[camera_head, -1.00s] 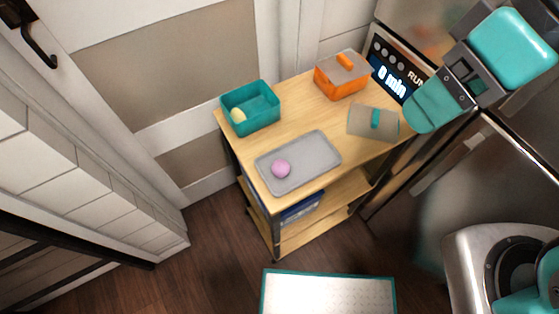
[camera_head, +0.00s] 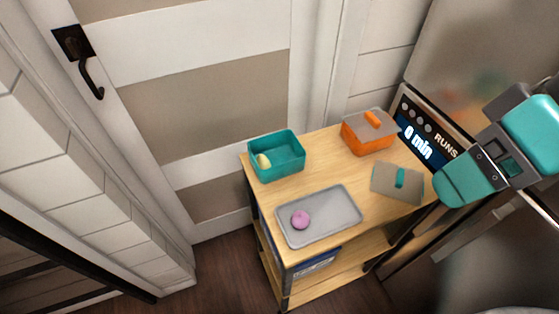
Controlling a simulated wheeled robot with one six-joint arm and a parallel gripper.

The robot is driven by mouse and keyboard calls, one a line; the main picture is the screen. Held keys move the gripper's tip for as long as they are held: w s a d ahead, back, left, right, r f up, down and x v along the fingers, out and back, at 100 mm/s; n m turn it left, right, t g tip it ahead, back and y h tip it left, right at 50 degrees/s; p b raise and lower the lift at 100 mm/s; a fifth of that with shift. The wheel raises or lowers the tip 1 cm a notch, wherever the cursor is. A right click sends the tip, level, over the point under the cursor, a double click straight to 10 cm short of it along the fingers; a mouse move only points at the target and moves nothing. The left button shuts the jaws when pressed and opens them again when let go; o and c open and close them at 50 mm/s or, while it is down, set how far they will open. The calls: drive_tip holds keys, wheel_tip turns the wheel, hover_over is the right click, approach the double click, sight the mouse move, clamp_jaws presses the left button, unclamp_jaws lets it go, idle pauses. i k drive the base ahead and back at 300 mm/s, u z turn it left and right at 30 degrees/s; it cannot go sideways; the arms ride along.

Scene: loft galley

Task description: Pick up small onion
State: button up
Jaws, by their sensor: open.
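A small round pink-purple thing (camera_head: 300,219), which looks like the small onion, lies on the left part of a grey tray (camera_head: 335,223) on a wooden cart top. A pale yellow roundish thing (camera_head: 263,161) sits inside the open teal bin (camera_head: 291,153) at the back left of the cart; its lower part is hidden by the bin wall. My teal and grey arm links come in from the right, beside the cart's right edge. I see no gripper fingers in the picture, and nothing touches the pink-purple thing.
An orange box (camera_head: 366,139) with a grey lid stands at the back right of the wooden cart (camera_head: 326,168). A grey lid with a teal handle (camera_head: 398,183) lies at the right. A dark display panel (camera_head: 428,138) stands behind. A white panelled door with a black handle (camera_head: 88,72) is behind left.

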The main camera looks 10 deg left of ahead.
sight(299, 220)
drive_tip(key=u, duration=0.55)
drive_tip(key=k, duration=1.3)
drive_tip(key=u, duration=0.6)
drive_tip(key=i, duration=0.85)
drive_tip(key=u, duration=0.45)
